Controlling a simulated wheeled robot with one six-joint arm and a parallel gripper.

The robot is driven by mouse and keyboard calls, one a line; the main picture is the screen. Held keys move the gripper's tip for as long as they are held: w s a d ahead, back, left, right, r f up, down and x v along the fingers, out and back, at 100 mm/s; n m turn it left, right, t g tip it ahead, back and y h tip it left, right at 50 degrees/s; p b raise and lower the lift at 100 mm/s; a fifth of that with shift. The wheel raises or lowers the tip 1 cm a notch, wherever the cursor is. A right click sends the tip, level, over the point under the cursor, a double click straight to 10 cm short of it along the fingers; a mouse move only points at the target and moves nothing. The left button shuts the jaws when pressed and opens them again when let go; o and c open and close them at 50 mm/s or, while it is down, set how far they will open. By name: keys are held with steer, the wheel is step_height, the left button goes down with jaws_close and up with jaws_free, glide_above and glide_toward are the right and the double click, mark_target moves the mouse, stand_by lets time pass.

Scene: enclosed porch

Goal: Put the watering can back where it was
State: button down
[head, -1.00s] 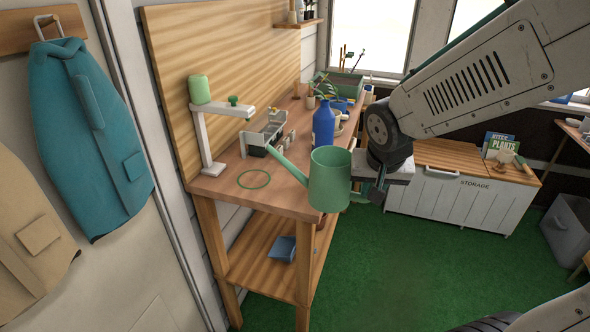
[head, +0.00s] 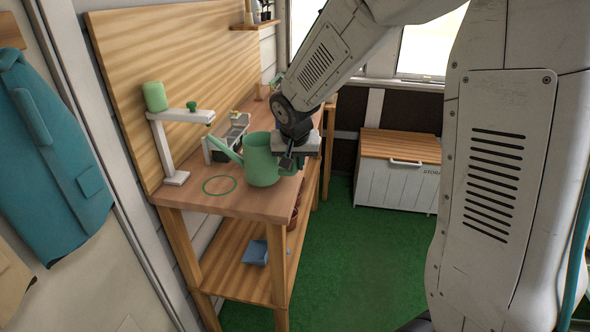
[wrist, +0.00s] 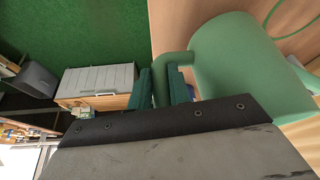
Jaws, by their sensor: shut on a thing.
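The green watering can (head: 262,160) is upright over the front part of the wooden bench, its spout pointing left. In the wrist view its body (wrist: 232,62) fills the upper right. My gripper (head: 291,163) is at the can's right side; in the wrist view its fingers (wrist: 161,84) are shut on the can's handle. A thin green ring (head: 219,185) is marked on the bench top, left of and nearer than the can. I cannot tell whether the can's base touches the bench.
A grey caddy (head: 228,137) sits behind the can. The bench top (head: 240,208) is clear around the ring. A blue item (head: 255,252) lies on the lower shelf. A storage chest (head: 398,175) stands at the back.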

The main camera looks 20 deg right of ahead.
steer(key=shift+f, duration=1.05)
steer(key=shift+f, duration=0.2)
steer(key=c, duration=1.3)
jaws_free()
steer(key=shift+r, duration=0.1)
steer(key=v, duration=1.1)
steer(key=s+r+n+g+y, duration=0.1)
steer(key=s+r+n+g, duration=0.2)
steer(key=s, duration=2.6)
steer(key=shift+s+a+n+y, duration=0.25)
steer(key=shift+n+y, duration=0.15)
steer(key=shift+n, duration=0.6)
